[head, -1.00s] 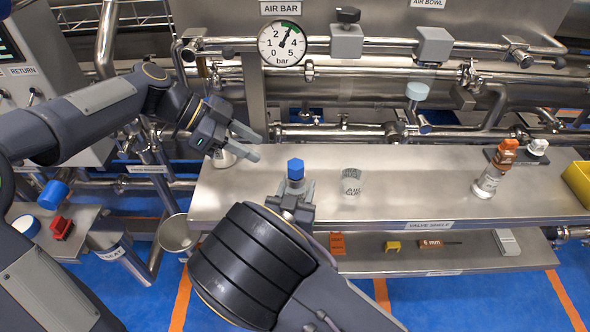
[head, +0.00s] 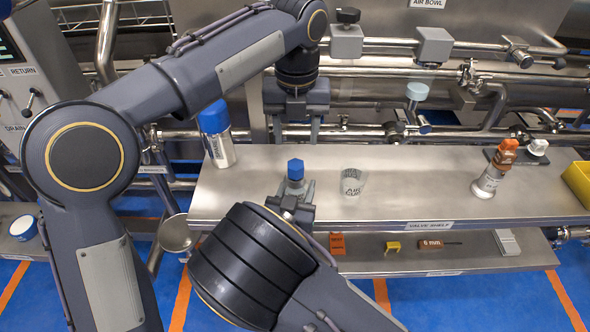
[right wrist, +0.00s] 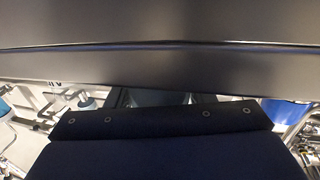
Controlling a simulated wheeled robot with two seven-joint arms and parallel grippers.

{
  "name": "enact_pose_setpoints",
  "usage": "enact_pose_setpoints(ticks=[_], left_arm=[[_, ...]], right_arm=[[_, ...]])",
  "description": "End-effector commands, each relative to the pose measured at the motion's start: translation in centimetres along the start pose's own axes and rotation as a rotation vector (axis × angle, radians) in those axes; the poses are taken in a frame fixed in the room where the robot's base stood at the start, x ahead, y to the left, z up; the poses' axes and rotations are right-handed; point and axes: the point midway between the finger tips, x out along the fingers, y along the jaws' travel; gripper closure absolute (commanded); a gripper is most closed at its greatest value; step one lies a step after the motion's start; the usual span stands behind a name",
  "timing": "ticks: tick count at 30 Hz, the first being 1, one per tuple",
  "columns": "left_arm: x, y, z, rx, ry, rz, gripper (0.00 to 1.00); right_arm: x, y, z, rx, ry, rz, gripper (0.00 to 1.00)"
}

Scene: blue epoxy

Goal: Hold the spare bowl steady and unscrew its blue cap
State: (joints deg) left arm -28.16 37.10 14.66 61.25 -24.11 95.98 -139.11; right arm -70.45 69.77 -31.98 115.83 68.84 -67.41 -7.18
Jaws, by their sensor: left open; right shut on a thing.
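The spare bowl (head: 295,187), a small clear-grey vessel with a blue hexagonal cap (head: 295,168), stands upright at the shelf's front left. My right gripper (head: 297,196) is shut on the bowl from the front, below the cap; its fingers partly hide the bowl. My left gripper (head: 296,138) is open and points down, its two fingers apart, above and seemingly behind the cap, not touching it. The right wrist view shows mostly dark gripper housing and the steel shelf edge; the bowl cannot be made out there.
Pipes run behind. The shelf between cup and orange-topped unit is clear.

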Motion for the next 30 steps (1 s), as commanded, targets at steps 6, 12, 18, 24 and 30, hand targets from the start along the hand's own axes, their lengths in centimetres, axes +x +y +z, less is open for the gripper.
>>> enact_pose_setpoints(ticks=[6,12,18,24,30], left_arm=[[3.0,0.1,0.0,-0.004,0.004,0.001,0.50],[5.8,0.1,0.0,-0.006,0.004,-0.001,0.50],[7.6,0.1,0.0,-0.005,0.003,-0.002,0.50],[8.2,0.1,0.0,-0.006,0.002,-0.002,0.50],[8.2,0.1,0.0,-0.006,0.002,-0.003,0.50]], right_arm=[[0.0,0.0,0.0,0.000,0.000,-0.001,0.93],[0.0,0.0,0.0,0.000,0.000,-0.001,0.93],[0.0,0.0,0.0,0.000,0.000,-0.001,0.93],[0.0,0.0,0.0,0.000,0.000,-0.001,0.93],[0.0,0.0,0.0,0.000,0.000,-0.001,0.93]])
